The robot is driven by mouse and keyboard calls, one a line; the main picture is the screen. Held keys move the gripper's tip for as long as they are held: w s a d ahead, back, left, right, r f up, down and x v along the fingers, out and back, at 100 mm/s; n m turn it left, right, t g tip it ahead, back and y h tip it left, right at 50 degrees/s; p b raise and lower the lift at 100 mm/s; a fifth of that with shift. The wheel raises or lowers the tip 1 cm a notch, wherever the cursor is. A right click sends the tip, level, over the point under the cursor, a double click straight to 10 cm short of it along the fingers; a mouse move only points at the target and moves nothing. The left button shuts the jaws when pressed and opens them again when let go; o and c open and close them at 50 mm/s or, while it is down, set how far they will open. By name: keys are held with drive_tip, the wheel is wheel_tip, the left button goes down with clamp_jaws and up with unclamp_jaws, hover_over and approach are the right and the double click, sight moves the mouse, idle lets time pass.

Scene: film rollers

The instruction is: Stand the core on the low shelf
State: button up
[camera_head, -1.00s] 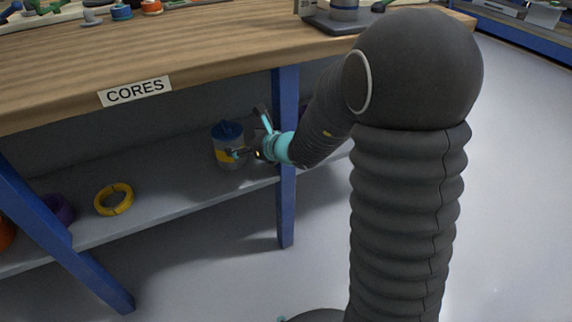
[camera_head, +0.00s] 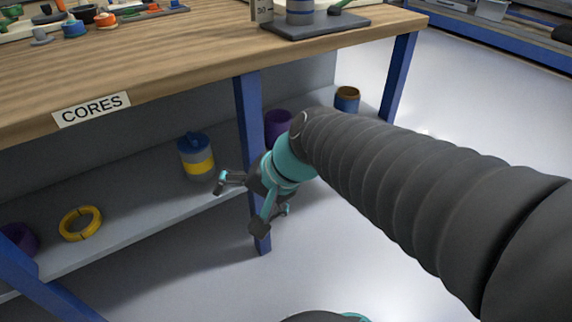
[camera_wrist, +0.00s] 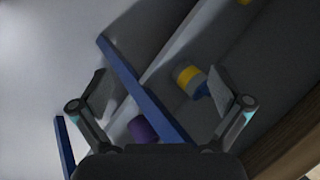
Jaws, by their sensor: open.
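A grey core (camera_head: 197,157) with a yellow band and a blue top stands upright on the low shelf (camera_head: 125,205), left of the middle table leg. It also shows in the wrist view (camera_wrist: 190,78), partly behind the right finger. My gripper (camera_head: 240,206) is open and empty, in front of the shelf edge by the middle leg. It is to the right of the core, lower in the picture, and apart from it. Both fingers are spread in the wrist view (camera_wrist: 158,92).
A yellow ring (camera_head: 81,223) and a purple piece (camera_head: 20,240) lie further left on the shelf. A purple cylinder (camera_head: 278,125) and a blue-brown one (camera_head: 347,99) stand beyond the middle leg (camera_head: 249,120). The table edge with the CORES label (camera_head: 91,107) overhangs the shelf.

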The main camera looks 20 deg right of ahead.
drive_tip(key=s+d+r+n+t+h, duration=0.1)
drive_tip(key=s+d+n+h, duration=0.4)
drive_tip(key=d, duration=0.5)
drive_tip(key=shift+s, duration=0.65)
wheel_tip(320, 180, up, 4)
drive_tip(key=p, duration=0.4)
drive_tip(key=shift+r, duration=0.25)
